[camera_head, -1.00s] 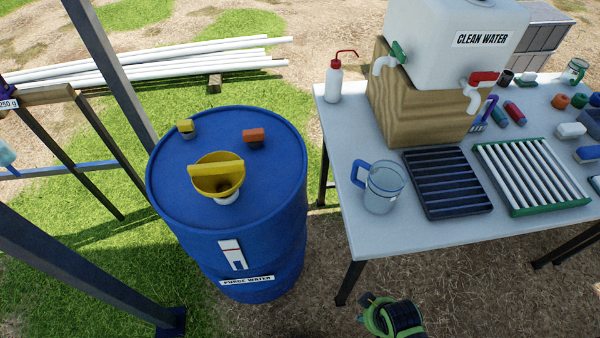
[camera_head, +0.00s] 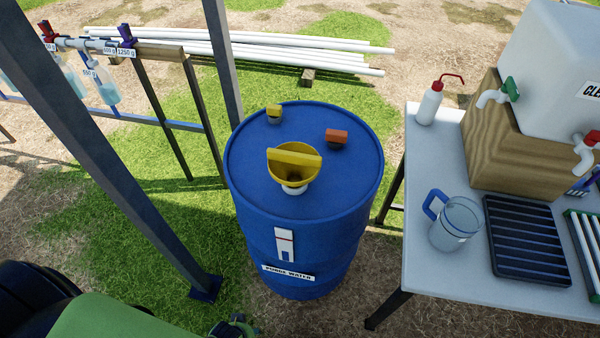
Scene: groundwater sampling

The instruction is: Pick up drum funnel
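The drum funnel (camera_head: 294,166) is yellow with a raised bar across its mouth. It sits upright in a pale collar (camera_head: 294,189) on top of the blue drum (camera_head: 310,236), which is labelled PURGE WATER. A green arm part of mine (camera_head: 115,315) fills the lower left. A small green and black part at the bottom edge seems to be the end of my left arm (camera_head: 235,326); its fingers are cut off or hidden. It is apart from the funnel and in front of the drum. My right gripper is not in view.
A yellow cap (camera_head: 274,112) and an orange cap (camera_head: 337,135) stand on the drum lid. A table (camera_head: 425,280) with a blue-handled jug (camera_head: 456,224) stands right. A slanted grey post (camera_head: 125,170) stands left. White pipes (camera_head: 250,50) lie behind. Grass beside the drum is clear.

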